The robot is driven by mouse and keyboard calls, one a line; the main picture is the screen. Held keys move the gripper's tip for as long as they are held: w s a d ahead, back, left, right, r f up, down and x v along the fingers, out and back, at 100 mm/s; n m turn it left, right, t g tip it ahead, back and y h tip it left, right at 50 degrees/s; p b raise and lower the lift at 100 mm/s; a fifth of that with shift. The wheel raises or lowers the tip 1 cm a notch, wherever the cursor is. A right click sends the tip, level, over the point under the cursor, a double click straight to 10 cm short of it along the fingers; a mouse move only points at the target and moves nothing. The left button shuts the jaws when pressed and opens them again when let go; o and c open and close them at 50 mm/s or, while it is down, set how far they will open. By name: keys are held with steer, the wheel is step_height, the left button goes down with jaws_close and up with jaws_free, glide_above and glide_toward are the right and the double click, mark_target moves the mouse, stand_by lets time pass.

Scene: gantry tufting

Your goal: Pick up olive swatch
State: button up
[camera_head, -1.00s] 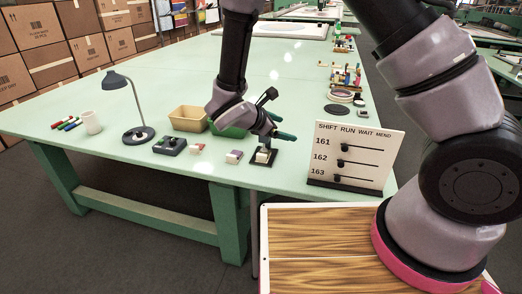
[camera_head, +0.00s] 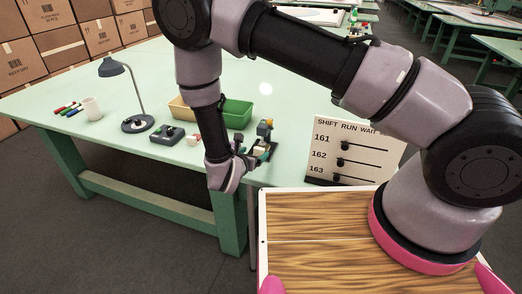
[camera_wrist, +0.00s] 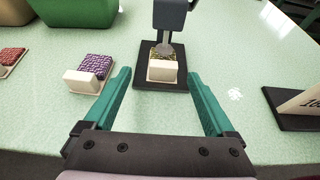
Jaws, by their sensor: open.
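The olive swatch (camera_wrist: 163,52) shows a thin strip of olive tuft behind a cream block (camera_wrist: 162,71). It sits on the black base of a small stand (camera_wrist: 147,84), under a dark grey upright head (camera_wrist: 174,14) whose rounded foot hangs over or touches the tuft; I cannot tell which. My gripper (camera_wrist: 160,76) is open and empty. Its teal fingers point at the stand, one to each side of the cream block and short of it. In the head view the stand (camera_head: 264,141) is just beyond my gripper, and the swatch is too small to make out clearly.
A purple swatch (camera_wrist: 93,66) with a cream block lies left of my left finger, and a red swatch (camera_wrist: 12,57) farther left. A green bin (camera_head: 237,114) and a tan bin (camera_head: 181,110) stand behind. The lettered board (camera_head: 355,150) stands to the right.

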mark_target(259, 148)
steer(key=x, duration=0.5)
steer(key=shift+s+d+r, duration=0.1)
steer(key=shift+d+r, duration=0.1)
jaws_close()
steer(key=shift+r, duration=0.3)
